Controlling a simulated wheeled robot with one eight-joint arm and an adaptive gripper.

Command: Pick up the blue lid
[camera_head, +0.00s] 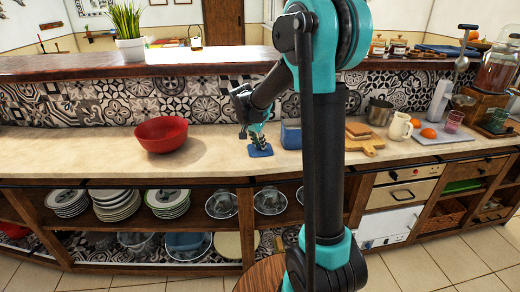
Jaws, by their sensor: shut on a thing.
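The blue lid (260,150) is a small flat blue piece at the counter's front middle. My gripper (258,138) points down over it, and its fingers are shut on the lid. The view is too small to tell whether the lid still touches the counter. A blue container (291,134) stands just right of the lid, partly hidden by my arm.
A red bowl (161,134) stands on the counter (60,142) to the left. On the right are a cutting board (366,147), a white mug (400,127) and a steel pot (380,112). A raised wooden ledge (190,62) runs behind. Clear counter lies between bowl and lid.

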